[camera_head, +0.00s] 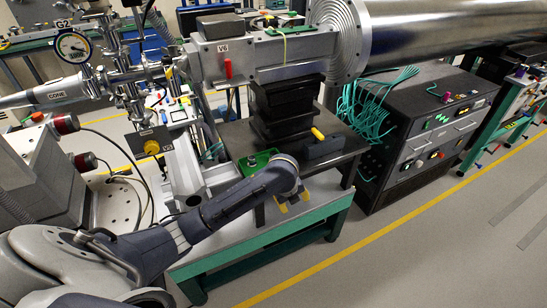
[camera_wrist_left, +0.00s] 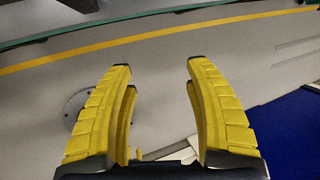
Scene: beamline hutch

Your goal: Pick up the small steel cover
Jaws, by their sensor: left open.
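I cannot clearly pick out the small steel cover in either view. A small greyish piece (camera_head: 252,163) sits in the green tray (camera_head: 268,154) on the bench; it is too small to identify. My left gripper (camera_head: 293,206) hangs at the end of its arm, in front of the dark raised platform and beside the green bench's front edge. In the left wrist view its yellow fingers (camera_wrist_left: 160,62) are spread wide, with only floor between them. A round grey disc (camera_wrist_left: 74,104) shows there, partly hidden behind the left finger. My right gripper is out of view.
The green-edged bench (camera_head: 270,241) carries the dark platform, black blocks and a dark block with a yellow handle (camera_head: 323,146). A black equipment cabinet (camera_head: 427,137) stands to the right with teal cables. Open floor with a yellow line (camera_head: 375,236) lies in front.

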